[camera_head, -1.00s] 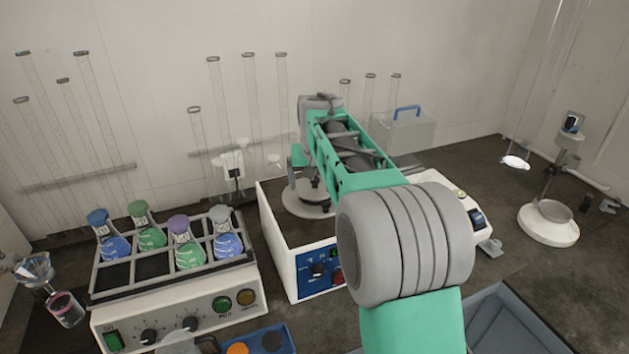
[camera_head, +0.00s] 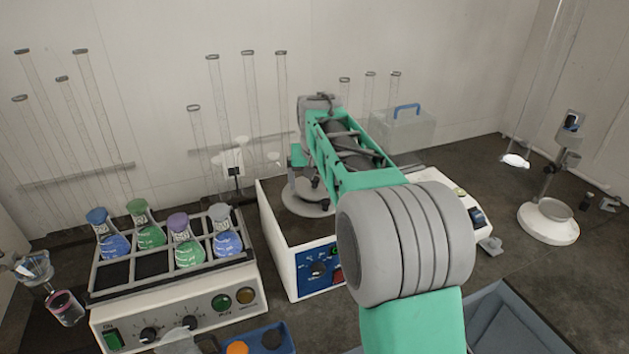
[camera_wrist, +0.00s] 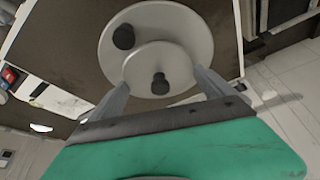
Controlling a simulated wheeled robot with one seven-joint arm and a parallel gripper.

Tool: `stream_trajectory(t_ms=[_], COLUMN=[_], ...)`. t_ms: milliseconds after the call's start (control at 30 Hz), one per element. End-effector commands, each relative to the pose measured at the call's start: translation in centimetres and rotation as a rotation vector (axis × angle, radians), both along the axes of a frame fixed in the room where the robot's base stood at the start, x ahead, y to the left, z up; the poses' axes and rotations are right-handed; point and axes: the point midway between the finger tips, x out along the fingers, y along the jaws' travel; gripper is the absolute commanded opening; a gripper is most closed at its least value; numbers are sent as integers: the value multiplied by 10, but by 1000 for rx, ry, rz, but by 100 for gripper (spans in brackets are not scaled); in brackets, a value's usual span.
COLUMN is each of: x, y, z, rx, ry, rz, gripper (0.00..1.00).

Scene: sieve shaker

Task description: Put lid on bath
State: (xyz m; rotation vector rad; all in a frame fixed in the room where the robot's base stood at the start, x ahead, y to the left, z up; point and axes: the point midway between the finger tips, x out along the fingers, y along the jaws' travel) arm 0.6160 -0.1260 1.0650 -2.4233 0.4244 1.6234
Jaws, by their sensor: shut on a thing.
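The lid is a round grey disc with a smaller raised disc and two black knobs (camera_wrist: 165,25). In the head view the lid (camera_head: 303,208) is partly behind my arm. The bath (camera_head: 301,262) is a white box with a dark inside and a blue control panel. The lid is over the bath's back part; I cannot tell whether it touches the bath. My gripper (camera_wrist: 161,79) is shut on the lid, its two fingers on either side of the raised disc. In the head view my arm hides the fingers and the bath's right part.
A white shaker (camera_head: 175,315) with a rack of coloured flasks stands left of the bath. A clear box with a blue handle (camera_head: 405,129) is behind on the right. Tall glass cylinders line the wall. A grey-blue tray (camera_head: 503,325) is at the front right.

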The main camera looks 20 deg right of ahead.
Motion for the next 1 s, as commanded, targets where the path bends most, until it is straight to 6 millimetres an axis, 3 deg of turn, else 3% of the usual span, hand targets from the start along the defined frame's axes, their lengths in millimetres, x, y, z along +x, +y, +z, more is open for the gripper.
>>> stream_trajectory(t_ms=[1000], x=[0], y=[0], z=[-11], rx=[0], ry=[1], rz=[0], gripper=[51])
